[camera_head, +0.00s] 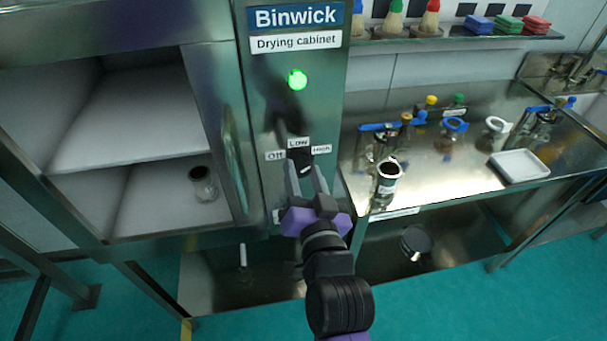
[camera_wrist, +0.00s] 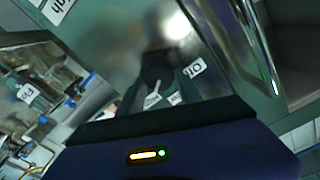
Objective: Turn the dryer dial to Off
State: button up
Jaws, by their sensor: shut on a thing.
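The dryer dial (camera_head: 300,158) is a dark knob on the steel front of the drying cabinet (camera_head: 262,120). The labels Off (camera_head: 275,155), Low (camera_head: 298,142) and High (camera_head: 321,149) sit left of, above and right of it. My gripper (camera_head: 304,172) reaches up from below, its two fingers shut on the dial's sides. In the wrist view the Off label (camera_wrist: 193,68) shows beside dark shapes around the dial; the grip is unclear there. A green lamp (camera_head: 297,80) above is lit.
Left of the panel is the open cabinet chamber with a shelf (camera_head: 130,115) and a jar (camera_head: 203,184). Right is a steel bench (camera_head: 450,180) with a dark-filled jar (camera_head: 386,178) close to my gripper, several bottles and a white tray (camera_head: 520,166).

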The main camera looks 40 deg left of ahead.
jog(key=n+b, duration=0.3)
jog(key=n, duration=0.2)
jog(key=shift+f+n, duration=0.15)
jog(key=shift+n, duration=0.15)
jog(key=n+b, duration=0.3)
jog(key=n, duration=0.3)
jog(key=shift+s+a, duration=0.1)
jog(key=shift+s, duration=0.05)
jog(key=n+b, duration=0.2)
jog(key=n, duration=0.3)
jog(key=shift+f+n, duration=0.1)
jog(key=shift+n, duration=0.3)
jog(key=n+b, duration=0.2)
jog(key=n, duration=0.3)
jog(key=shift+s+a+n+b, duration=0.1)
jog(key=shift+n+b, duration=0.2)
jog(key=shift+b, duration=0.05)
jog(key=shift+n, duration=0.3)
jog(key=o, duration=1.3)
jog(key=shift+o, duration=0.2)
